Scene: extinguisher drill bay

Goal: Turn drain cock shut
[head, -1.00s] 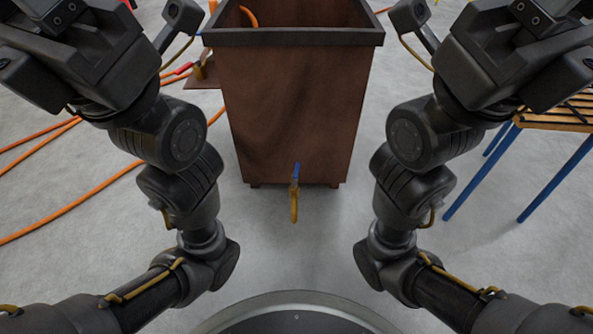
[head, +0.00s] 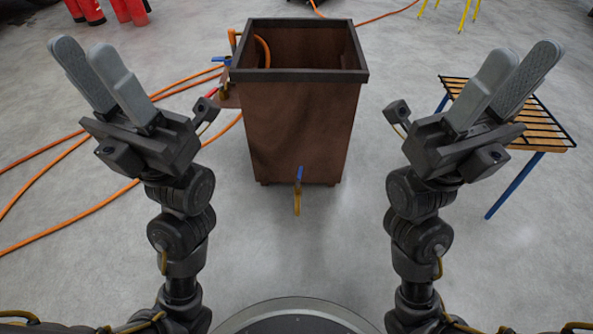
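The drain cock (head: 298,190) sits low on the front of a brown open-topped tank (head: 300,130). It has a blue lever (head: 299,174) that stands about upright and a yellowish body hanging below it. My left gripper (head: 84,52) is left of the tank, raised, with its two grey fingers apart and nothing between them. My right gripper (head: 520,54) is raised right of the tank, also with its fingers apart and empty. Both are well away from the cock, which is in plain view.
A second blue-handled valve (head: 221,60) is at the tank's left side. Orange hoses (head: 75,217) lie on the floor at left. A slatted bench (head: 540,122) with blue legs stands at right. Red extinguishers (head: 90,10) are at the back left. Floor before the tank is clear.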

